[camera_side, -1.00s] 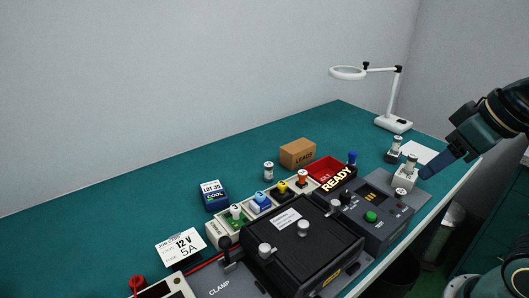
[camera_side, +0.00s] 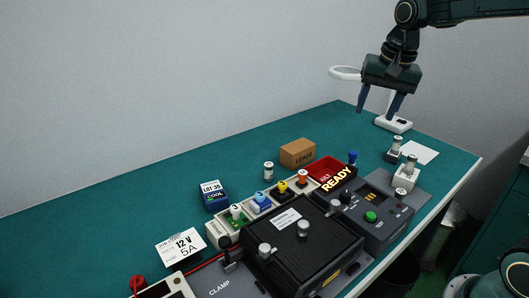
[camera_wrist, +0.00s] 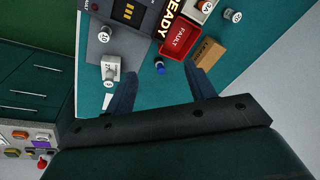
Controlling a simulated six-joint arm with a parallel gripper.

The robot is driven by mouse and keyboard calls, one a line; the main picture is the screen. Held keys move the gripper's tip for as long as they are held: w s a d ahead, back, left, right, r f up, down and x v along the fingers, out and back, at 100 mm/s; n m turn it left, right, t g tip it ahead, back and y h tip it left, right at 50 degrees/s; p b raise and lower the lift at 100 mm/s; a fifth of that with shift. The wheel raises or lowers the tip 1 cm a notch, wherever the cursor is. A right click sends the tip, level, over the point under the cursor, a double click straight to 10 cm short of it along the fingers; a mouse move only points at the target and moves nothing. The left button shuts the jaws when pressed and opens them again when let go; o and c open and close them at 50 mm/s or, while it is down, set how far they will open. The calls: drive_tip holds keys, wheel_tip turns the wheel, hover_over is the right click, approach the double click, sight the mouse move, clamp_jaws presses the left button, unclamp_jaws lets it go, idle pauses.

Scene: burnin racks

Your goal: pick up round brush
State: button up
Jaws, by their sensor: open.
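A small upright blue-topped piece (camera_side: 352,157) stands by the back right corner of the red FAULT tray (camera_side: 325,168). It may be the round brush, but it is too small to tell. It also shows in the wrist view (camera_wrist: 160,68), between and beyond my fingers. My gripper (camera_side: 378,110) is open and empty, pointing down, high above the back right of the table. In the wrist view my gripper (camera_wrist: 160,80) shows its two fingers wide apart, touching nothing.
A brown LEADS box (camera_side: 298,153) stands left of the tray. A white magnifier lamp (camera_side: 393,123) stands at the back right near my gripper. A white block with a bottle (camera_side: 405,178) and a dark tester (camera_side: 375,212) are at the right. The back left table is clear.

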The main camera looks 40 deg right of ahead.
drive_tip(key=w+d+f+m+g, duration=0.1)
drive_tip(key=w+d+f+m, duration=0.3)
drive_tip(key=w+d+f, duration=0.3)
drive_tip(key=m+g, duration=0.1)
drive_tip(key=m, duration=0.3)
approach(353, 152)
drive_tip(key=shift+y, duration=0.3)
drive_tip(key=shift+w+d+f, duration=0.1)
drive_tip(key=shift+d+f, duration=0.05)
drive_tip(key=shift+f, duration=3.6)
drive_tip(key=shift+f, duration=0.1)
drive_tip(key=shift+d+f, duration=0.1)
drive_tip(key=shift+f, duration=2.35)
drive_tip(key=shift+c, duration=0.4)
drive_tip(key=c, duration=1)
